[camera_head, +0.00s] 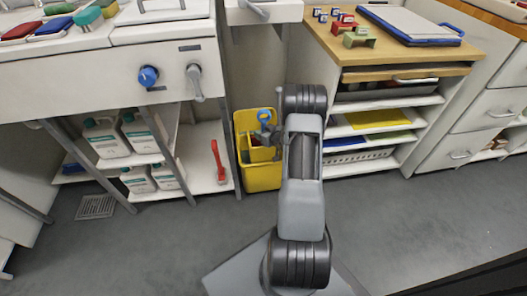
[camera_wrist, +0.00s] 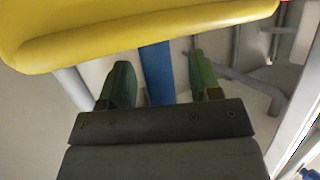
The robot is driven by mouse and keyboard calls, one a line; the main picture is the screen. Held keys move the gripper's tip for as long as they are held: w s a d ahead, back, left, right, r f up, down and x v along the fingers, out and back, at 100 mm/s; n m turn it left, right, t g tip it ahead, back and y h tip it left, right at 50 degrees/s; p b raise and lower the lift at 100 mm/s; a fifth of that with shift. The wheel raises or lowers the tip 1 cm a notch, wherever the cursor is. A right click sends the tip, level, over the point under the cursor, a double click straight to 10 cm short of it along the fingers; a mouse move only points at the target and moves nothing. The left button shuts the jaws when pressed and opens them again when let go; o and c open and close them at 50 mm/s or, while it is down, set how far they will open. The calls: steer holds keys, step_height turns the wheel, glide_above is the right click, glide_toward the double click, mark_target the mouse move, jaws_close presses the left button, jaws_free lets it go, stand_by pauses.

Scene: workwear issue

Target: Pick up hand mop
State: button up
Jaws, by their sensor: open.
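A yellow bucket (camera_head: 262,178) stands on the floor between the white counters. A blue handle with a round top (camera_head: 265,115) rises at the bucket; it may be the hand mop, but its lower end is hidden. My gripper (camera_head: 268,130) is at the bucket's upper part, partly covered by my arm. In the wrist view, my gripper (camera_wrist: 160,84) is open, with green fingers apart on either side of the blue handle (camera_wrist: 157,72). I cannot tell whether either finger touches it. The yellow bucket edge (camera_wrist: 140,35) fills the top of that view.
Left of the bucket, a low shelf (camera_head: 205,165) holds a red-handled tool (camera_head: 218,160) and several white bottles (camera_head: 142,130). Right of it is a wooden-topped cabinet (camera_head: 400,68) with open shelves. A grey floor drain (camera_head: 95,207) lies at left.

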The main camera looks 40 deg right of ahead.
steer(key=shift+c, duration=0.2)
jaws_close()
steer(key=shift+r, duration=0.1)
